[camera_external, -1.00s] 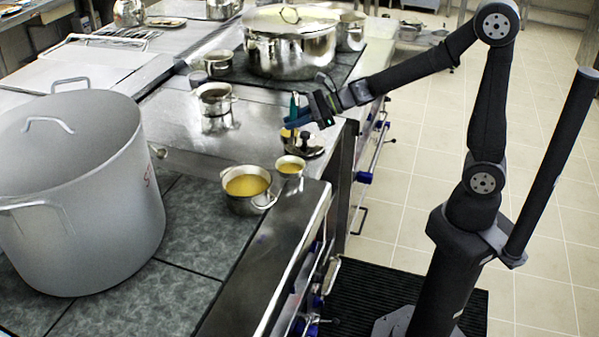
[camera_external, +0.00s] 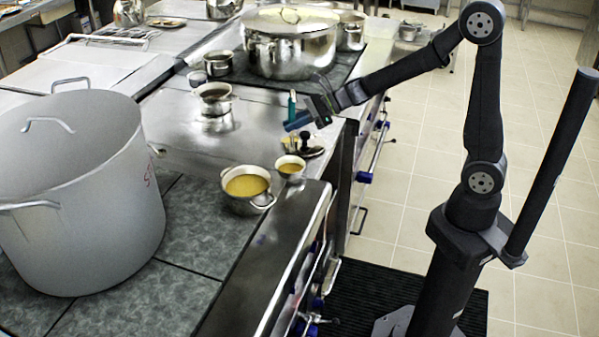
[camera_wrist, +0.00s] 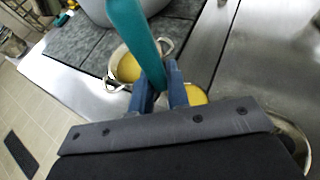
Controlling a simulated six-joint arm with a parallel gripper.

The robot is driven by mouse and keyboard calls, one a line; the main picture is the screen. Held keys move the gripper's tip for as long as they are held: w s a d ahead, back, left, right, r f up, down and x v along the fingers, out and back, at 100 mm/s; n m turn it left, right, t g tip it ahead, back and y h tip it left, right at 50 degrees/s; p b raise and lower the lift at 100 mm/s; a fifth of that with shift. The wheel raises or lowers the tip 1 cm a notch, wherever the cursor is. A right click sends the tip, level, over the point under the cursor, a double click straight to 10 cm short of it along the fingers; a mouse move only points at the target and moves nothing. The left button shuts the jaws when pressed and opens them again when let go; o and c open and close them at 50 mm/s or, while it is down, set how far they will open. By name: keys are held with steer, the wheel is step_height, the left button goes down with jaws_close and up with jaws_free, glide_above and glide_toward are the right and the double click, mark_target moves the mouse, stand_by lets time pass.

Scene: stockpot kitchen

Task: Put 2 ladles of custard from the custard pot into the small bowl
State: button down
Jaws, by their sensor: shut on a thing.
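My gripper (camera_external: 299,121) is shut on the teal handle of the ladle (camera_external: 292,104). In the wrist view, the handle (camera_wrist: 135,40) rises between my blue fingers (camera_wrist: 161,92). The ladle's lower end is mostly hidden behind the fingers; a small yellowish patch shows under them. The small bowl (camera_external: 290,173) holds yellow custard and stands just in front of and below my gripper. The custard pot (camera_external: 247,204), a metal pot with handles and yellow custard inside, stands left of the bowl. The wrist view shows the pot (camera_wrist: 117,80) and part of the bowl's custard (camera_wrist: 196,95).
A large grey stockpot (camera_external: 85,200) stands at the left. A dark-knobbed metal lid (camera_external: 311,150) lies behind the small bowl. A small metal pot (camera_external: 214,98) and a big lidded pot (camera_external: 290,55) stand farther back.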

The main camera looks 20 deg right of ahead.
mark_target(292, 114)
steer(key=w, duration=0.1)
steer(key=r+m+g, duration=0.1)
steer(key=w+m, duration=0.1)
steer(key=shift+w+d+r+g+y, duration=0.25)
steer(key=shift+w+d+g+y, duration=0.05)
steer(key=w+d+f+m+g+y, duration=0.2)
steer(key=w+f+m+g+y, duration=0.2)
steer(key=w+f+m, duration=0.3)
steer(key=shift+w+d+m+g+y, duration=0.25)
steer(key=shift+w+m+g+y, duration=0.2)
steer(key=shift+w+m, duration=2.25)
steer(key=shift+s+m, duration=0.4)
steer(key=shift+s, duration=0.05)
steer(key=shift+f, duration=0.15)
